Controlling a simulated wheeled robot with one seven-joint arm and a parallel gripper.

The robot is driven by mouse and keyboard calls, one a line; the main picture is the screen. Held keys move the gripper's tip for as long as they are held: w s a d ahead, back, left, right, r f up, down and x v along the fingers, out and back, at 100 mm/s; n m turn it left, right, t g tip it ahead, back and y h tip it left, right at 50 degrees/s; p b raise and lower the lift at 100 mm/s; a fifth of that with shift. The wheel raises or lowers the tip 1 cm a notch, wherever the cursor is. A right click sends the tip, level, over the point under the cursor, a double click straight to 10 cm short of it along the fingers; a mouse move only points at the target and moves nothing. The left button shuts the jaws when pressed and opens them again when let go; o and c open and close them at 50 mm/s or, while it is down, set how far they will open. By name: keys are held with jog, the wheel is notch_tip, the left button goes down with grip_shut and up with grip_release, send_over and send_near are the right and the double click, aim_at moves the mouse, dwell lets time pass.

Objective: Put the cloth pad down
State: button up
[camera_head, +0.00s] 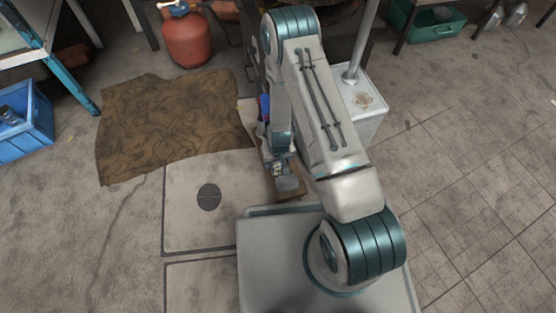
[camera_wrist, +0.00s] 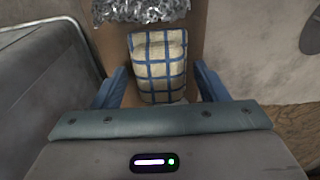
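The cloth pad (camera_wrist: 158,66), beige with a blue check, lies on a brown surface (camera_wrist: 112,45) in the wrist view. My gripper (camera_wrist: 160,72) has its two blue fingers spread, one on each side of the pad. A gap shows between each finger and the pad's sides, so the gripper looks open and not closed on it. The pad's near edge is partly hidden by the gripper body. In the head view my arm hides most of this spot, and I cannot make out the pad there.
Crumpled silvery material (camera_wrist: 140,10) lies just beyond the pad. A brown cloth (camera_head: 170,125) covers the floor at left, near a red gas cylinder (camera_head: 187,38) and blue crate (camera_head: 25,125). A pale box (camera_head: 362,105) stands behind my arm. The tiled floor at right is clear.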

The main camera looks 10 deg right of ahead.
aim_at(279, 164)
jog(key=shift+r, duration=0.1)
notch_tip(279, 164, up, 12)
jog(key=s+p, duration=0.1)
jog(key=p, duration=0.4)
jog(key=shift+d, duration=0.1)
dwell(0.4)
